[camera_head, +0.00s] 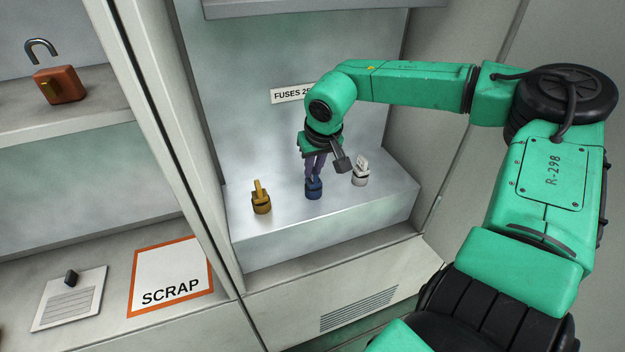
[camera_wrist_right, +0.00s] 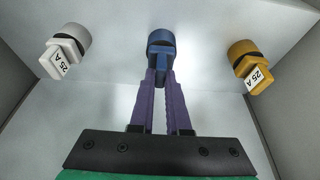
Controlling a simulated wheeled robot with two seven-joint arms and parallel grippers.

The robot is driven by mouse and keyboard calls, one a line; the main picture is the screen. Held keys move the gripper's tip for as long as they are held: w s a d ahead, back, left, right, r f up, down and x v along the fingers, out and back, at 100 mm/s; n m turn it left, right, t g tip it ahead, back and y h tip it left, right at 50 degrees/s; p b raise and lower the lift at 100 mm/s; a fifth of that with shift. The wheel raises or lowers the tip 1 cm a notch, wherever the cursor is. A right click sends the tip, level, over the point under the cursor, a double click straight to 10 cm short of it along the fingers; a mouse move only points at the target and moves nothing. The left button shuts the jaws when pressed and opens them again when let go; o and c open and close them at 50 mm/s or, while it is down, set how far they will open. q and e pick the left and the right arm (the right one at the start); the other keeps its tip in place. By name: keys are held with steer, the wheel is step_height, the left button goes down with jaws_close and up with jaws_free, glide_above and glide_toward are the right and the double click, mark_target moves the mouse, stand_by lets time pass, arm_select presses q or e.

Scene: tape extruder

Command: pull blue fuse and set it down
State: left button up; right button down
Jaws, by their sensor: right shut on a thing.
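The blue fuse (camera_head: 313,188) is the middle one of three on the pale metal block in the cabinet. It also shows in the right wrist view (camera_wrist_right: 161,46). My right gripper (camera_head: 314,175) points down from above, its purple fingers shut on the upper part of the blue fuse; the fingers also show in the right wrist view (camera_wrist_right: 158,80). The fuse's base appears to be at the block's surface; I cannot tell whether it is seated or slightly raised. My left gripper is not in view.
A yellow fuse (camera_head: 261,198) stands left of the blue one, and a white fuse (camera_head: 360,171) stands to its right, close to my wrist. On the left shelves are a SCRAP mat (camera_head: 170,276), a white card (camera_head: 70,299) and an orange padlock (camera_head: 60,84). A cabinet post (camera_head: 180,130) divides the bays.

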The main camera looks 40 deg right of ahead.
steer(key=shift+r+p, duration=1.95)
steer(key=shift+r, duration=0.85)
steer(key=shift+f, duration=0.1)
